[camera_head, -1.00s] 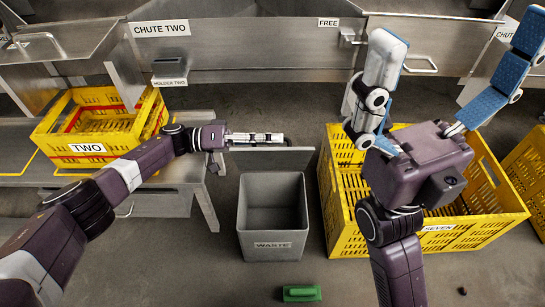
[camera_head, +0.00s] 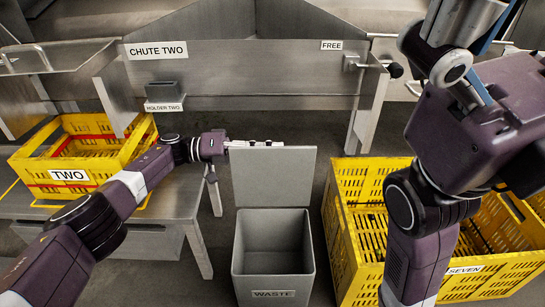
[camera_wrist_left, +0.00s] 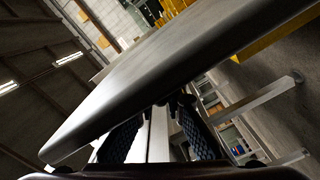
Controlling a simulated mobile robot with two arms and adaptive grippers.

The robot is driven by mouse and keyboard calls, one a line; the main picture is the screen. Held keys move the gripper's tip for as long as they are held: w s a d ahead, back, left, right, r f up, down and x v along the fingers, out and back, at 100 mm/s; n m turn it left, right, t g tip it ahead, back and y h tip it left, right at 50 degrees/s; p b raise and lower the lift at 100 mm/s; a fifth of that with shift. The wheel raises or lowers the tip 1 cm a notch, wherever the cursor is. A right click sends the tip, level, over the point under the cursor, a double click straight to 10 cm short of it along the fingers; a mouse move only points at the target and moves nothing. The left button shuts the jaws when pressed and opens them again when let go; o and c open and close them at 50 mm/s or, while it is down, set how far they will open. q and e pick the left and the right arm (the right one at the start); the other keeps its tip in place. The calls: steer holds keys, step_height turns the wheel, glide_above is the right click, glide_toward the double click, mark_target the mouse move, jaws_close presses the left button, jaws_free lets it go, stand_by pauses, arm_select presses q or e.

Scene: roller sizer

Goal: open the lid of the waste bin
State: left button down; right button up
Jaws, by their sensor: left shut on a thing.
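The grey waste bin (camera_head: 273,270), with a "WASTE" label, stands on the floor in the middle of the head view. Its mouth is uncovered. The grey lid (camera_head: 274,178) stands raised at the bin's back edge, its broad face towards me. My left gripper (camera_head: 256,144) is shut on the lid's top edge. In the left wrist view the lid (camera_wrist_left: 180,62) crosses as a large grey slab close to the dark fingers (camera_wrist_left: 158,135). My right gripper (camera_head: 465,40) is at the upper right, above the yellow crate; its fingertips are cut off by the frame.
Yellow crate SEVEN (camera_head: 350,240) stands just right of the bin. Yellow crate TWO (camera_head: 110,170) sits on a metal bench (camera_head: 190,215) at the left, below CHUTE TWO (camera_head: 215,65). A metal panel marked FREE spans the back. A narrow floor gap separates the bench and bin.

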arm_select(q)
steer(key=shift+f, duration=0.4)
steer(key=shift+f, duration=0.1)
steer(key=c, duration=2)
jaws_free()
steer(key=shift+c, duration=0.2)
steer(key=shift+w+r, duration=0.1)
steer(key=shift+r, duration=0.25)
step_height(320, 180, up, 10)
steer(key=shift+f, duration=0.2)
